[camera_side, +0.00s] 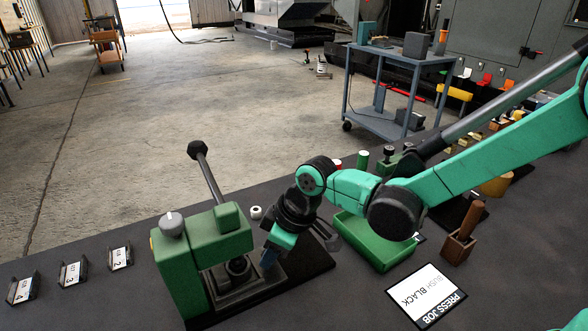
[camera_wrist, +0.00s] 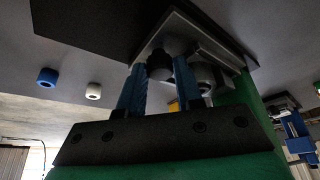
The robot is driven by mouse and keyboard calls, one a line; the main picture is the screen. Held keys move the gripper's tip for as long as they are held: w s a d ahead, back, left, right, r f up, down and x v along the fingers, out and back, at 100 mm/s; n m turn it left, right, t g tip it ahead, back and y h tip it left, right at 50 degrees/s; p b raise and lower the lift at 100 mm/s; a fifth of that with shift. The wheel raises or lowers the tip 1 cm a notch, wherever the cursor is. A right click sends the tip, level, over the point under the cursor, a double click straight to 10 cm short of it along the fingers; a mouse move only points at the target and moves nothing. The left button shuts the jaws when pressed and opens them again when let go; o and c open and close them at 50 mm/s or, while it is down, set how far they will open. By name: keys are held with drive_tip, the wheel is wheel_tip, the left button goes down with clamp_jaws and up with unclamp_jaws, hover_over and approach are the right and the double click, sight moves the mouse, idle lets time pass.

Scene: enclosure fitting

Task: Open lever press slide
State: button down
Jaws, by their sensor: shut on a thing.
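The green lever press (camera_side: 175,270) stands on a dark base plate at the front left in the side view. Its lever (camera_side: 212,182), tipped with a black knob, points up and leans left. The grey metal slide (camera_side: 220,292) lies low at the press, under a dark round part (camera_side: 238,267). My gripper (camera_side: 269,258) is low at the right side of the press. In the wrist view, its blue fingers (camera_wrist: 160,85) are shut on a black round knob (camera_wrist: 159,66) by the grey slide (camera_wrist: 208,45). In the side view the knob is hidden.
A white ring (camera_side: 256,212) stands behind the press; white and blue (camera_wrist: 48,77) rings show in the wrist view. Numbered holders (camera_side: 72,273) lie left.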

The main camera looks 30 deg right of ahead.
drive_tip(key=d, duration=0.9)
drive_tip(key=shift+d, duration=0.1)
drive_tip(key=c, duration=0.9)
unclamp_jaws()
drive_tip(key=shift+o, duration=0.2)
drive_tip(key=shift+v, duration=2.85)
drive_tip(key=shift+w, duration=0.1)
